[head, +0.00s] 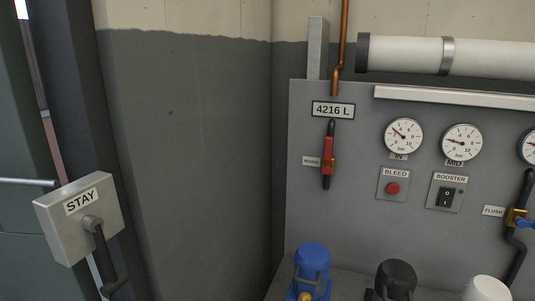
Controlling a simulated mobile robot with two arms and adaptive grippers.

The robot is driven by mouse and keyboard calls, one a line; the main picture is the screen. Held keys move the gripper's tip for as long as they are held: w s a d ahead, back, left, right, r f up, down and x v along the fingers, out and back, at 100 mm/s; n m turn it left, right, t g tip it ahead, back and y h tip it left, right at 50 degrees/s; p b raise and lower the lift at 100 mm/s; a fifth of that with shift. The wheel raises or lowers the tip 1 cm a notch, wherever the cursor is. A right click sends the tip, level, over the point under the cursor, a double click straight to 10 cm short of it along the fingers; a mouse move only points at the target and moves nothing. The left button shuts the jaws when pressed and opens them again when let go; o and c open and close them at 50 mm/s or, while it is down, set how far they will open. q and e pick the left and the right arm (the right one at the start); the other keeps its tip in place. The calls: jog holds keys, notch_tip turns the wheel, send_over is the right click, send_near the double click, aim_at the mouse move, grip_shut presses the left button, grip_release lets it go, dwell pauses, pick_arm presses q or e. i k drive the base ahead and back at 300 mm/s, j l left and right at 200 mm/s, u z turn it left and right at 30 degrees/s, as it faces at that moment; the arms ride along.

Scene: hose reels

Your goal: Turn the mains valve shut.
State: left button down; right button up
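The mains valve (328,156) is on the grey panel in the head view, beside a small label (311,162) that seems to read MAINS. Its red lever stands upright, in line with the short dark vertical pipe, with a bit of brass at its right side. A plate (333,110) reading 4216 L is just above it. Neither of my grippers is in view, and nothing touches the valve.
Right of the valve are gauges (404,137), a red BLEED button (393,188), a BOOSTER switch (446,197) and a FLUSH valve (515,217). Below stand a blue-topped unit (312,262) and a black one (395,279). A STAY box (79,218) with a lever is at left.

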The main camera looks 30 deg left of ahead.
aim_at(326, 169)
jog(key=u, duration=0.65)
